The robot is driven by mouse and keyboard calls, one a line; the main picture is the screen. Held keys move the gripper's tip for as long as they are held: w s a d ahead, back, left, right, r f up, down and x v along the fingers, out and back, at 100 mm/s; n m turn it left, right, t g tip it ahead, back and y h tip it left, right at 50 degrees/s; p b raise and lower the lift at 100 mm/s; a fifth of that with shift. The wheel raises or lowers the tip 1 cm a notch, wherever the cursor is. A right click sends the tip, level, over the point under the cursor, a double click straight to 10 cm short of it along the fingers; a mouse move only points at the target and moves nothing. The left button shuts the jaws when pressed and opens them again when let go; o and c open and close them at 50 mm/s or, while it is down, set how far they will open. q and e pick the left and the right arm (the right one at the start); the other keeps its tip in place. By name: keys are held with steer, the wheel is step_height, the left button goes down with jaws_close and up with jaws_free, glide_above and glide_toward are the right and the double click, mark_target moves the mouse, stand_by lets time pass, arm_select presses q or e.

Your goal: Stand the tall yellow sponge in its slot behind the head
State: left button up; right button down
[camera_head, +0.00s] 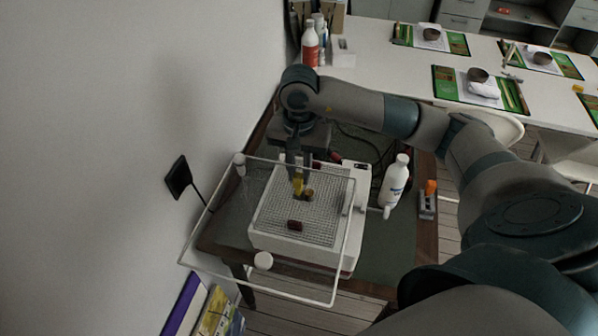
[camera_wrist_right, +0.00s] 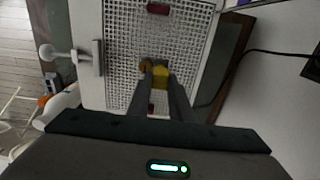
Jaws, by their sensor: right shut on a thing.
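The yellow sponge (camera_head: 298,188) is between the fingers of my right gripper (camera_head: 297,178), which is shut on it and points down over the grid-topped white machine (camera_head: 265,238). In the right wrist view the sponge (camera_wrist_right: 161,76) shows between the fingertips (camera_wrist_right: 160,73), over the grid. A small brownish-gold piece, seemingly the head (camera_head: 309,193), stands beside the sponge; it also shows in the right wrist view (camera_wrist_right: 146,66). The fingers hide the slot, and I cannot tell whether the sponge's lower end is in it. My left gripper is not in view.
A clear shield with a pale rim (camera_head: 335,290) surrounds the machine's near and left sides. A dark red block (camera_head: 295,225) lies on the grid. A white bottle (camera_head: 394,182) and an orange-topped item (camera_head: 430,188) stand to the right. The wall is close on the left.

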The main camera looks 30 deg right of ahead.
steer(key=shift+b, duration=1.25)
stand_by(1.8)
stand_by(0.5)
steer(key=shift+f+b, duration=1.45)
steer(key=shift+b, duration=0.15)
stand_by(0.9)
steer(key=shift+d+f+b, duration=0.15)
steer(key=shift+f+b, duration=0.2)
steer(key=shift+f, duration=0.1)
